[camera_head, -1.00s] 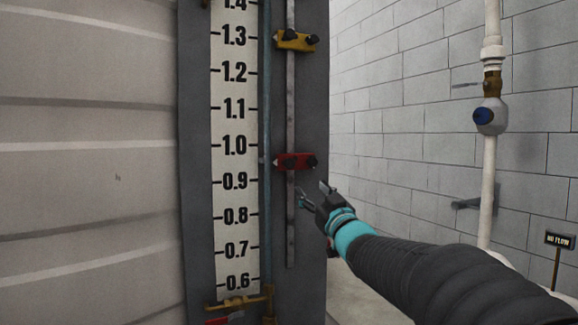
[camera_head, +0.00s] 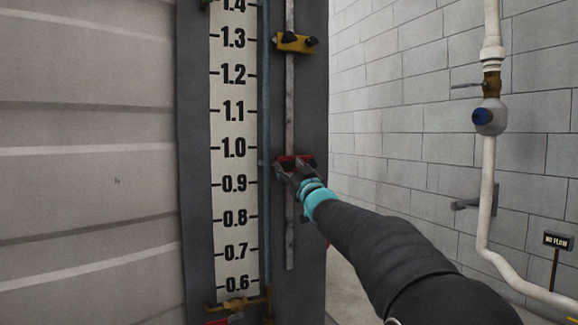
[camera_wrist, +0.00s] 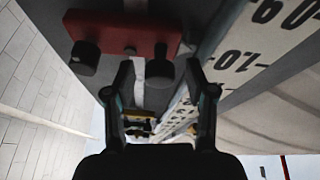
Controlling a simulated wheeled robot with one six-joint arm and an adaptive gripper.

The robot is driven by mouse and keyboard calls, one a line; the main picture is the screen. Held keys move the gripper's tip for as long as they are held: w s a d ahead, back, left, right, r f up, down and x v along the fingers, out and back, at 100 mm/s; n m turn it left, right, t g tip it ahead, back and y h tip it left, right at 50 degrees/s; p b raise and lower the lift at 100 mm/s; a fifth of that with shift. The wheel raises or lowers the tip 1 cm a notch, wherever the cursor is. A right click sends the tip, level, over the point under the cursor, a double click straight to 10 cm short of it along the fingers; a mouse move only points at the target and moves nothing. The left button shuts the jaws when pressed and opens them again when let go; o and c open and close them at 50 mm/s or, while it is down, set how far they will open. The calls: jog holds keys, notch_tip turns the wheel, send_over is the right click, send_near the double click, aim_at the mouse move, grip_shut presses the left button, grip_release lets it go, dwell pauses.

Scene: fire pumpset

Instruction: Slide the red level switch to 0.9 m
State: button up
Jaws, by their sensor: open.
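The red level switch (camera_head: 295,158) sits on a vertical rail (camera_head: 290,225) beside the white scale (camera_head: 222,165), between the 0.9 and 1.0 marks. In the wrist view it is a red block (camera_wrist: 118,30) with two black knobs. My gripper (camera_head: 290,172) is at the switch, partly covering its lower side in the head view. In the wrist view my gripper (camera_wrist: 158,66) is open, and one black knob (camera_wrist: 160,72) shows between its fingertips. I cannot tell whether the fingers touch the knob or the block.
A yellow switch (camera_head: 295,42) sits higher on the same rail, near 1.3. A blue-grey tube (camera_head: 265,120) runs between scale and rail. A brass fitting (camera_head: 238,303) is at the scale's bottom. A white pipe (camera_head: 487,190) stands by the block wall at right.

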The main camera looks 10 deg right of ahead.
jog(key=shift+w+a+r, duration=0.15)
jog(key=shift+w, duration=0.25)
